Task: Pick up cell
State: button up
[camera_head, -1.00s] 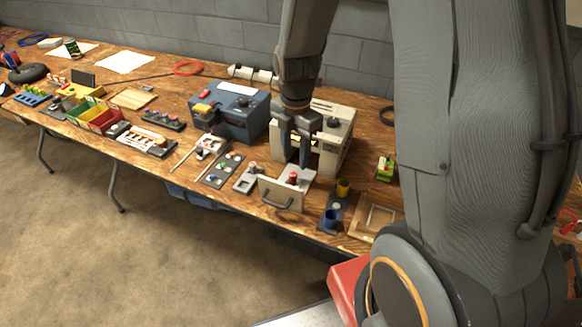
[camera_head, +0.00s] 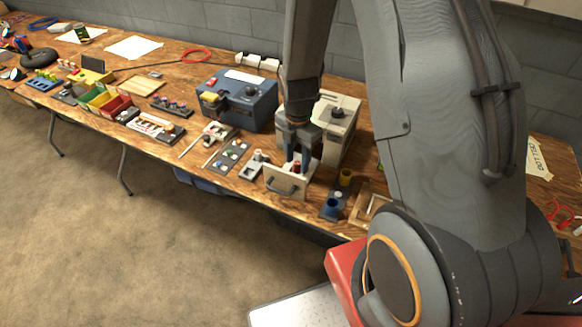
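A small red cylinder, seemingly the cell (camera_head: 296,168), stands in the pulled-out tray (camera_head: 286,181) with a dark handle, in front of the cream box (camera_head: 344,120). My gripper (camera_head: 298,166) points down over this tray. Its two dark fingers are apart, one to each side of the red top, low over the tray. They look open; whether either finger touches the cell is too small to tell. The fingers hide part of the cell.
A blue machine (camera_head: 238,97) stands left of the cream box. A grey plate with small parts (camera_head: 231,157) lies left of the tray. A wooden frame (camera_head: 370,208) is by the front edge.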

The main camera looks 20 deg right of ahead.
jog(key=shift+f, duration=0.1)
grip_shut()
dwell(0.4)
